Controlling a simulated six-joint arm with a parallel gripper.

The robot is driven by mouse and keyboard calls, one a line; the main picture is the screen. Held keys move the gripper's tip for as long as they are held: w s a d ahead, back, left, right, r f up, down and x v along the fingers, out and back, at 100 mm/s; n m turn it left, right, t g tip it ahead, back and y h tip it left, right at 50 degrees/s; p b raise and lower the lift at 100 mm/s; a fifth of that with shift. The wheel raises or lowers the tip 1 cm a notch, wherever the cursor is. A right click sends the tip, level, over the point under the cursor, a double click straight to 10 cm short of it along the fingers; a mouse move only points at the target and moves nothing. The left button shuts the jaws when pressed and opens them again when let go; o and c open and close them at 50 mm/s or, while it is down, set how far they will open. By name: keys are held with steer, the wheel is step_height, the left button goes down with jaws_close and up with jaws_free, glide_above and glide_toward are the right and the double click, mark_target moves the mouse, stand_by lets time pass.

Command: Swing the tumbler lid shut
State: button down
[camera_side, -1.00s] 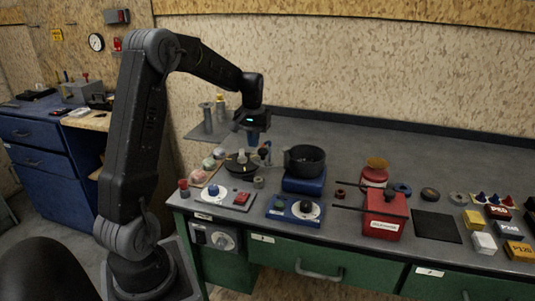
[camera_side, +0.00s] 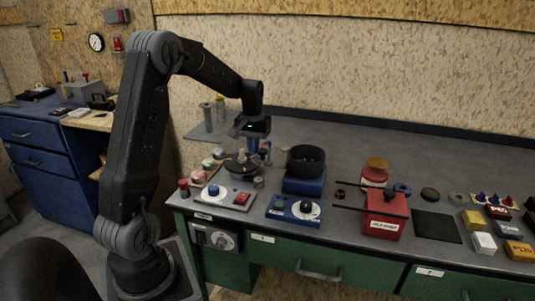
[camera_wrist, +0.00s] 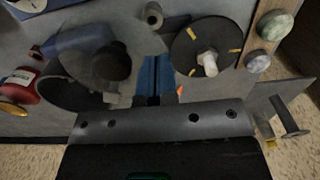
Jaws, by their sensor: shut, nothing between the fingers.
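The tumbler is a black round drum (camera_side: 304,166) on a blue base (camera_side: 304,184), near the middle of the bench. In the wrist view the dark drum (camera_wrist: 108,65) is at left, with a dark round piece (camera_wrist: 68,97) beside it that may be its lid, raised. I cannot clearly tell lid from drum in the side view. My gripper (camera_side: 253,147) is shut and empty, pointing down, left of the tumbler and apart from it. Its blue fingers also show in the wrist view (camera_wrist: 155,78).
A black disc with a pale knob (camera_wrist: 208,62) is close to my gripper. A blue control box (camera_side: 293,210) stands in front of the tumbler and a red box (camera_side: 384,222) to its right. Stones lie at left. Bare bench lies behind the tumbler.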

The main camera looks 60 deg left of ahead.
mark_target(260, 150)
steer(key=shift+f, duration=0.25)
steer(key=shift+r, duration=0.4)
steer(key=shift+d, duration=0.2)
stand_by(0.3)
steer(key=shift+w+d, duration=0.15)
steer(key=shift+d, duration=1.35)
